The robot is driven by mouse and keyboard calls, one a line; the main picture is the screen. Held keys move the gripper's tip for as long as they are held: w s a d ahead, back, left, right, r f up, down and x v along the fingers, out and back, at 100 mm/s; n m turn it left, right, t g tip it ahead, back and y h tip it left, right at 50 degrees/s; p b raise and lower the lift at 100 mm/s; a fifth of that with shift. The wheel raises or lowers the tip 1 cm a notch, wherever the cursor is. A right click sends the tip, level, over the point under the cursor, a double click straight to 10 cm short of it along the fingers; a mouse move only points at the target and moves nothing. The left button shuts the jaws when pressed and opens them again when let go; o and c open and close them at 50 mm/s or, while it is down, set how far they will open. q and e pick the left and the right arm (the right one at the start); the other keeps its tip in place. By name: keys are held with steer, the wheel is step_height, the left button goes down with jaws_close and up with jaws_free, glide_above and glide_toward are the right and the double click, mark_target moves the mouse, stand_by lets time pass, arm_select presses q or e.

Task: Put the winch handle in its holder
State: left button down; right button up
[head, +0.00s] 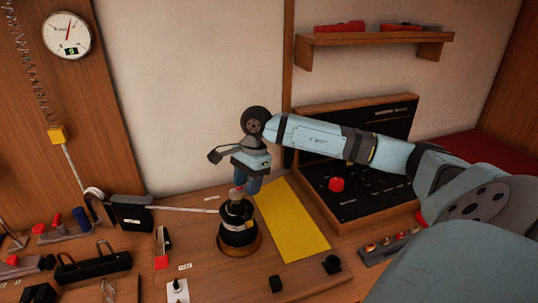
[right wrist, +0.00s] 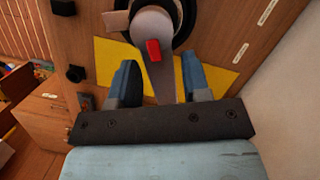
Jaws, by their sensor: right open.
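The winch (head: 238,235) is a dark drum on the wooden worktop, with a pale line running left from it. The winch handle (right wrist: 158,78) shows in the right wrist view as a grey arm with a red piece, over the dark round winch (right wrist: 185,22). In the head view only a small grey and red part by the winch top shows. My right gripper (head: 248,186) is above the winch, pointing down. In the right wrist view its blue fingers (right wrist: 160,88) are open, one on each side of the handle's arm. I cannot tell which fitting is the holder.
A yellow mat (head: 291,222) lies right of the winch, before a black panel (head: 380,180) with a red knob (head: 336,184). A black line clutch (head: 131,213), a black bracket (head: 92,264) and red-handled fittings (head: 62,229) stand left. A shelf (head: 375,40) hangs above.

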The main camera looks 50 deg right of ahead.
jaws_close()
steer(key=shift+r, duration=0.1)
steer(key=shift+w+r, duration=0.1)
steer(key=shift+r, duration=0.05)
steer(key=shift+r, duration=0.25)
